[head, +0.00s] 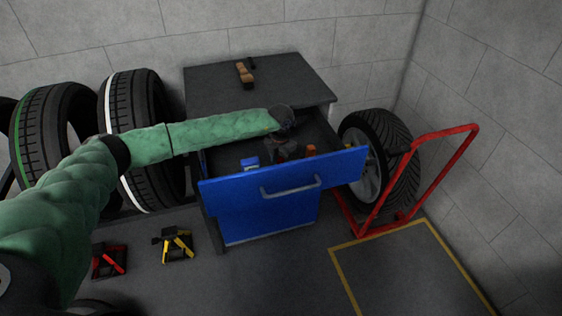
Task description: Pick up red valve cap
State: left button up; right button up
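The blue-fronted drawer (230,198) of the grey cabinet stands open. My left arm, in a green quilted sleeve, reaches in from the left over the drawer. My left gripper (283,152) is dark and sits inside or just above the drawer, its fingers too small and dark to read. I cannot make out a red valve cap for sure. A small orange-red item (311,150) lies in the drawer just right of the gripper. A blue and white item (250,163) lies at the drawer's left. My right gripper is not in view.
A wooden-handled brush-like tool (244,75) lies on the cabinet top (290,85). Several tyres (135,100) stand at the left. A wheel (385,150) rests on a red trolley (440,190) at the right. Red (110,258) and yellow (178,245) stands are on the floor.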

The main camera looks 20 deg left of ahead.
pick_arm(q)
jog(key=c, duration=1)
jog(key=shift+r, duration=0.1)
